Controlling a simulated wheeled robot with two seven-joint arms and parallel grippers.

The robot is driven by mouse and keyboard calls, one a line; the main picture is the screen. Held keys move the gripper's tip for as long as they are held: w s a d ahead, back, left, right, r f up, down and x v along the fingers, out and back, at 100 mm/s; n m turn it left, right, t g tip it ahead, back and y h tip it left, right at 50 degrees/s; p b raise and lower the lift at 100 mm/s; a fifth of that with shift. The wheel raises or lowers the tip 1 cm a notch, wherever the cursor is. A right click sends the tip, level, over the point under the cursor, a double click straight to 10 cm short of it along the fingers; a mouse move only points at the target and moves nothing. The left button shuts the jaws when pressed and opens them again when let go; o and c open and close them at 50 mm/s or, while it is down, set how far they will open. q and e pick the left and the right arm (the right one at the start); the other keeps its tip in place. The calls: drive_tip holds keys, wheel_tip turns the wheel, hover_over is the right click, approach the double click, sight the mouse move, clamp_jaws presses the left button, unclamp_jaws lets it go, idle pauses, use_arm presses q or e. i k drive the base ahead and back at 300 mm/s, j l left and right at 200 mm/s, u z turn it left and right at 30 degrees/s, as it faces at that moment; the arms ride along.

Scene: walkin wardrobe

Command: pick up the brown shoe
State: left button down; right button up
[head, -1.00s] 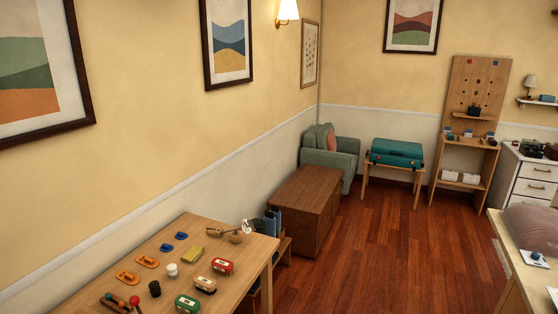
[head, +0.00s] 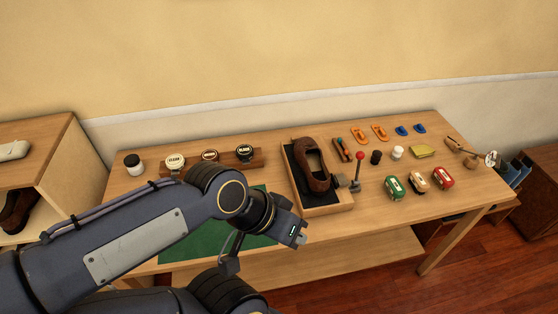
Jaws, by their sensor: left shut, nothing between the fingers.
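A brown shoe (head: 318,178) lies in a shallow wooden tray with a dark lining (head: 322,211) at the middle of the wooden table (head: 400,215). Its dark opening faces up. My left gripper (head: 297,236) is in front of the tray, near the table's front edge, apart from the shoe. It is shut and empty; its fingertips are hard to make out. My right gripper is not in view.
Lidded jars (head: 174,162) stand behind a green mat (head: 255,222). A red-knobbed lever (head: 358,170) stands right beside the tray. Several small tins (head: 394,187) are further right.

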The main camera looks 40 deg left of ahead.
sight(308, 155)
drive_tip(key=u, duration=1.15)
